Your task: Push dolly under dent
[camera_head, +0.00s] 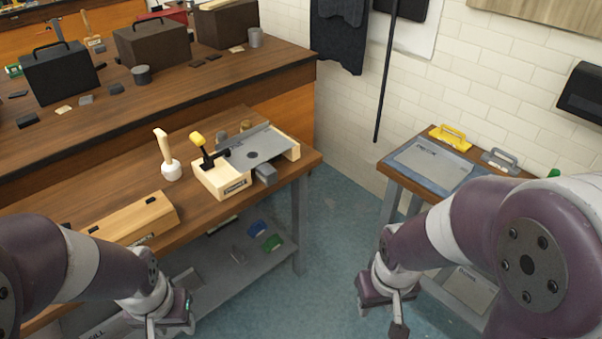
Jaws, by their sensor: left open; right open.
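A wooden fixture (222,182) on the left workbench carries a grey metal sheet (272,146). A dark round spot, which looks like the dent (252,155), is on the sheet. A grey block that looks like the dolly (265,174) sits at the sheet's front edge, partly hidden under it. It shows to the right of the dent and nearer to me. My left gripper (168,330) is open and empty, low in front of the bench. My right gripper (385,312) is open and empty over the floor, left of the right table. Both are well apart from the dolly.
A white-headed mallet (170,168) and a yellow-and-black hammer (201,146) stand by the fixture. A long wooden box (135,218) lies at the bench's front left. The right table (399,176) holds a grey-blue panel and handled tools. Floor (335,225) between them is clear.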

